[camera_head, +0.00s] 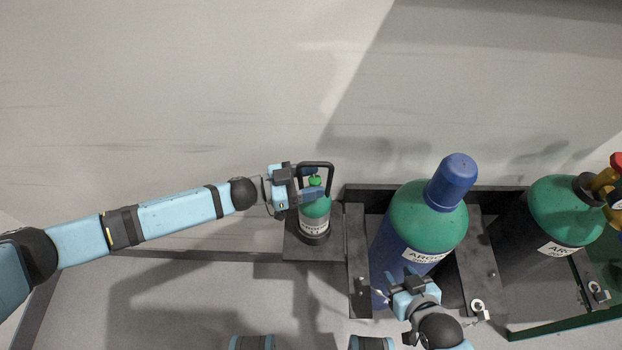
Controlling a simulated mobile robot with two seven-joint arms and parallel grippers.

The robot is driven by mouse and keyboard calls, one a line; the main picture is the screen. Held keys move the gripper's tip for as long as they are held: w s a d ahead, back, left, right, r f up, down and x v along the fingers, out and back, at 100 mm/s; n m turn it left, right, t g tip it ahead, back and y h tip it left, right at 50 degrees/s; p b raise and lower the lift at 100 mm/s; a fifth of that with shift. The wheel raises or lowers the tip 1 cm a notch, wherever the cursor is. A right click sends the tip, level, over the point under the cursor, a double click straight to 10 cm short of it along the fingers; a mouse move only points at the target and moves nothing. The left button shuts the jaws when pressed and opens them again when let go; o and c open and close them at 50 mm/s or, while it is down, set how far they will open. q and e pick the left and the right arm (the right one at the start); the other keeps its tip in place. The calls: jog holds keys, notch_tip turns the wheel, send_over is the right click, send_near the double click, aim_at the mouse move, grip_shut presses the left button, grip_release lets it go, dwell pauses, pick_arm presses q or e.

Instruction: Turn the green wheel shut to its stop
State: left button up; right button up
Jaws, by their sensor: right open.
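The green wheel (315,181) sits on top of a small green and grey gas bottle (315,212), which stands upright on a dark shelf left of the large cylinders. A black loop (317,165) shows around and behind the wheel. My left gripper (312,192) is at the bottle's top, right by the wheel, and hides part of it. Whether its fingers touch the wheel or are closed on it cannot be made out. My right gripper (405,280) is open, low in front of the large blue and green argon cylinder (412,222), away from the wheel.
The blue-capped argon cylinder stands in a dark rack (357,265). Another dark, green-topped cylinder (565,212) stands at the right, with a brass and red fitting (610,182). Metal fasteners (478,307) sit on the rack's front. The wall behind and the floor at left are clear.

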pick_arm(q)
jog(key=c, duration=0.9)
jog(key=shift+w+m+g+b, duration=0.2)
jog(key=shift+m+g+b, duration=0.15)
jog(key=shift+m+g, duration=1.15)
jog(key=shift+s+g, duration=0.1)
jog(key=shift+g, duration=0.6)
jog(key=o, duration=1)
jog(key=shift+c, duration=0.2)
jog(key=a+b, duration=0.1)
jog(key=a, duration=1.3)
